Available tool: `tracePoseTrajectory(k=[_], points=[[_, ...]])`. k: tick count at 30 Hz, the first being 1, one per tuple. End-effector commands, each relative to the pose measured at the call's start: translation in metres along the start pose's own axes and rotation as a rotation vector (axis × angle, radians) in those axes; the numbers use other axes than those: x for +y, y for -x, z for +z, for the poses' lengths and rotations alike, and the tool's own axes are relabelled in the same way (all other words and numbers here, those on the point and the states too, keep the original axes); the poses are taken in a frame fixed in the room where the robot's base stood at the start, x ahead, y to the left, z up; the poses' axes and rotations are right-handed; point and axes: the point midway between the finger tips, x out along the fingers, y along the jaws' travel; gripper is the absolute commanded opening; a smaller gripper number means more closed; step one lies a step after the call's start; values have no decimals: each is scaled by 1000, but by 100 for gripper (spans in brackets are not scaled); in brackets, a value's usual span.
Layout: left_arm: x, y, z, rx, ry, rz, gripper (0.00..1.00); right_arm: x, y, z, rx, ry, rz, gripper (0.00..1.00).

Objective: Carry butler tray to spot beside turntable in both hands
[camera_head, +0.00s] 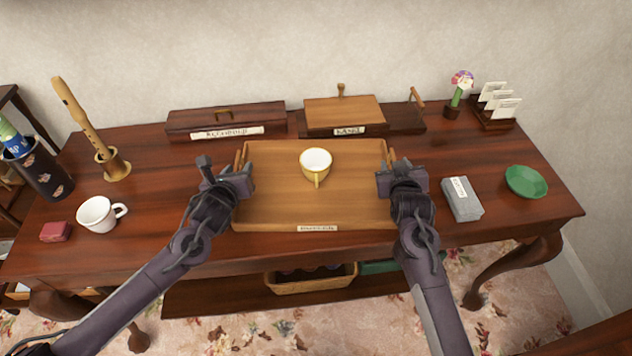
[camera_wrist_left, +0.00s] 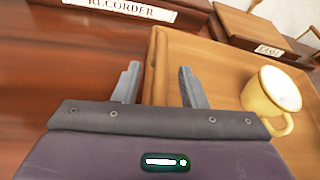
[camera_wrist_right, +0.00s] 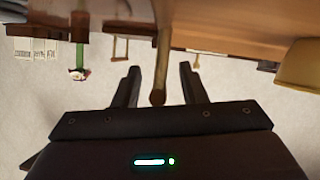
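The butler tray (camera_head: 270,205) is a wide wooden tray with raised sides and a small front label, at the middle of the table. A yellow cup with a white inside (camera_head: 316,163) stands on it; it also shows in the left wrist view (camera_wrist_left: 268,98). My left gripper (camera_head: 238,170) is at the tray's left side, open, its fingers on either side of the tray's edge (camera_wrist_left: 157,70). My right gripper (camera_head: 388,170) is at the right side, open. A wooden handle piece (camera_wrist_right: 160,65) lies between its fingers, with gaps visible. I cannot pick out a turntable.
A dark box labelled RECORDER (camera_head: 215,117) and a wooden lidded piece (camera_head: 345,112) stand behind the tray. A white mug (camera_head: 97,214), red box (camera_head: 55,232) and recorder on a stand (camera_head: 113,164) are left. A grey box (camera_head: 462,205) and green bowl (camera_head: 526,182) are right.

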Motion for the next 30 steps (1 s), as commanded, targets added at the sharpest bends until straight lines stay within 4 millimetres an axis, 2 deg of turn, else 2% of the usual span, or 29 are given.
tracePoseTrajectory(k=[4,12,30], points=[[0,0,0,0,0,0,35,0,0,0,0,0,0,35],[0,0,0,1,0,0,0,0,0,0,0,0,0,0],[-1,2,5,-3,1,-1,0,1,2,-6,5,0,1,0]])
